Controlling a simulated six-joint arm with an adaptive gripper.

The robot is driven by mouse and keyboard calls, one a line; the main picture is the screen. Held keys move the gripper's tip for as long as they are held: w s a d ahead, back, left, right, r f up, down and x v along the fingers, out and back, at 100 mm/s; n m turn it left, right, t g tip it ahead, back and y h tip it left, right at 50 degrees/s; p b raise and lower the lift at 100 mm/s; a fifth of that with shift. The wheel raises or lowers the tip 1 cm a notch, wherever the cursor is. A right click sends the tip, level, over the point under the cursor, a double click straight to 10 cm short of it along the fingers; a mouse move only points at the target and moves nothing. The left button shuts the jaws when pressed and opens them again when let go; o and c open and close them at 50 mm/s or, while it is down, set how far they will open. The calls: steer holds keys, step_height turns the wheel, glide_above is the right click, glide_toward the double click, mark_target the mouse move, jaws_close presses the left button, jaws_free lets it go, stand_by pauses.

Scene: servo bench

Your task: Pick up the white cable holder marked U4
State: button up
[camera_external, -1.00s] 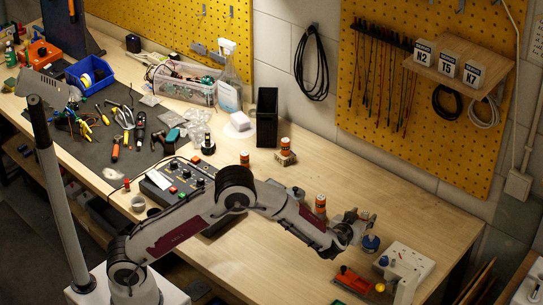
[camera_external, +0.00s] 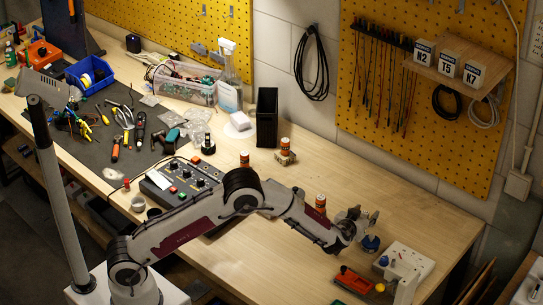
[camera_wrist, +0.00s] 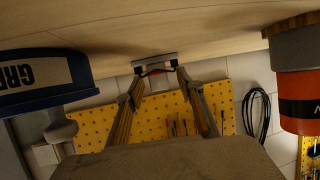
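Three white holders stand in a row on the wall shelf in the external view, marked N2 (camera_external: 423,54), T5 (camera_external: 447,64) and K7 (camera_external: 473,74). I can read no U4 mark in either view. My gripper (camera_external: 361,220) is above the right part of the bench, far below and left of that shelf. In the wrist view my gripper (camera_wrist: 156,72) has its two fingers apart. A small pale grey piece with a red edge (camera_wrist: 155,60) shows at the fingertips; I cannot tell what it is or whether they touch it.
A blue-based item (camera_external: 371,244) is close below my gripper; a blue item lettered GRE (camera_wrist: 45,78) fills the wrist view's left. An orange can (camera_external: 320,203) stands left of my gripper. A white switch box (camera_external: 407,262) and red tool (camera_external: 353,281) lie right and front.

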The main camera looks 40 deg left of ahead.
mark_target(365, 212)
stand_by(0.4)
jaws_close()
steer(key=shift+r, duration=0.15)
steer(key=shift+r, duration=4.9)
